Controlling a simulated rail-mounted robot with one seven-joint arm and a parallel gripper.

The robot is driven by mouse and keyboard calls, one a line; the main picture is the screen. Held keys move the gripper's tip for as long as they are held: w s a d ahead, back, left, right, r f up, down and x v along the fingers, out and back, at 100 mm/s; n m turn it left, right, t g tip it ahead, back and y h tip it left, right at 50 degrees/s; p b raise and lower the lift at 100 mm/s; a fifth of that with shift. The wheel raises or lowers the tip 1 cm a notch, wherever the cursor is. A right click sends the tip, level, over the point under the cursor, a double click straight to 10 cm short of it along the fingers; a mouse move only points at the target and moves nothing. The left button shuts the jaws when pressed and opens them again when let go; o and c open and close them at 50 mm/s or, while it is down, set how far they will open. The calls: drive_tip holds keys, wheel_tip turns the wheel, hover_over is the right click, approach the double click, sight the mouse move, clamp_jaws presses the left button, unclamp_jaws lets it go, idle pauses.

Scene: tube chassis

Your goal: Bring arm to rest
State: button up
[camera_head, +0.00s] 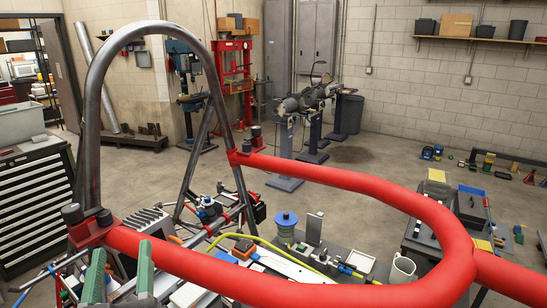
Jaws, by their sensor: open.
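My gripper (121,250) shows at the bottom left as two green upright fingers, with the rest of it and my arm below the frame. The fingers stand apart and are open, with nothing visible held between them. They overlap the red tube (300,168) of the chassis in the picture; I cannot tell whether they touch it. The red tube curves across the front and joins the grey hoop (97,75) at two brackets.
Behind the red tube is a bench with a blue spool (286,219), a white mug (402,270) and small parts. A drawer cabinet (35,205) stands at left. A dark table (425,228) stands at right. Open floor (330,210) lies between them and the machines behind.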

drive_tip(key=s+d+r+m+t+h+p, duration=0.25)
drive_tip(key=s+d+r+p, duration=0.2)
drive_tip(key=d+r, duration=0.65)
drive_tip(key=s+d+r+m+t+h+p, duration=0.15)
drive_tip(key=s+d+r+h+p, duration=0.35)
drive_tip(key=d+r, duration=0.55)
wheel_tip(320, 180, up, 16)
drive_tip(key=a+y+p, duration=0.2)
drive_tip(key=p, duration=1.1)
drive_tip(key=shift+a+g+p, duration=0.25)
drive_tip(key=shift+g+p, duration=0.05)
drive_tip(key=shift+p, duration=0.05)
